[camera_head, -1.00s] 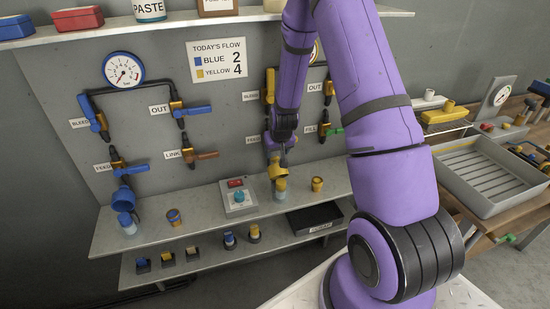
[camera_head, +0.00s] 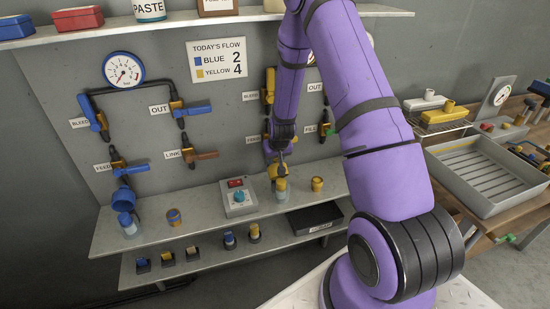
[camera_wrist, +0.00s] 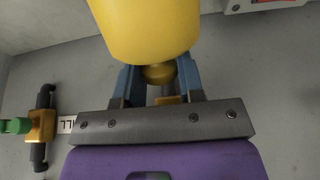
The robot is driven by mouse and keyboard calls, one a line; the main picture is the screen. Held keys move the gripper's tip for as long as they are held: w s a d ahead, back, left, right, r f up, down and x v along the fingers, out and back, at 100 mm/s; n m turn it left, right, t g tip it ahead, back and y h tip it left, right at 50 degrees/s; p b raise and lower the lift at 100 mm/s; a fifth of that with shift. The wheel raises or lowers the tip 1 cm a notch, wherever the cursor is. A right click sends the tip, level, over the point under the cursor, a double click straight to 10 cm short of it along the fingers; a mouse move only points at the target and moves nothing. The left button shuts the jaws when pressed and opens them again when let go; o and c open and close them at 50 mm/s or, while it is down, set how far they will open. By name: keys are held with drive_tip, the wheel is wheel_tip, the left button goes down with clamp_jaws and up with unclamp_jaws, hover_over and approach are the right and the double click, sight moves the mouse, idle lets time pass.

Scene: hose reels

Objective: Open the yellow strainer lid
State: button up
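The yellow strainer (camera_head: 278,171) hangs at the lower end of the right-hand pipe, above a clear jar with a yellowish band (camera_head: 280,188). My gripper (camera_head: 281,158) is at the strainer from above and partly hides it. In the wrist view a large yellow cylinder (camera_wrist: 145,28) fills the top, with a small round yellow knob (camera_wrist: 160,73) below it. The two blue-grey fingers of my gripper (camera_wrist: 159,80) stand either side of the knob, very close to it. Whether they press on it is not clear.
The blue strainer (camera_head: 124,201) hangs at left over its jar (camera_head: 128,225). A green-handled valve (camera_wrist: 18,126) is at left in the wrist view.

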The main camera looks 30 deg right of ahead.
clamp_jaws()
drive_tip(key=shift+w+d+f+g, duration=0.15)
drive_tip(key=shift+w+f+g, duration=0.1)
drive_tip(key=shift+w+g, duration=0.45)
drive_tip(key=shift+s, duration=0.15)
drive_tip(key=o, duration=0.9)
unclamp_jaws()
drive_tip(key=shift+o, duration=0.2)
drive_tip(key=shift+r, duration=0.1)
drive_tip(key=d+v, duration=0.1)
drive_tip(key=v, duration=0.9)
drive_tip(key=shift+a+r, duration=0.35)
drive_tip(key=shift+a, duration=0.05)
drive_tip(key=shift+s, duration=0.1)
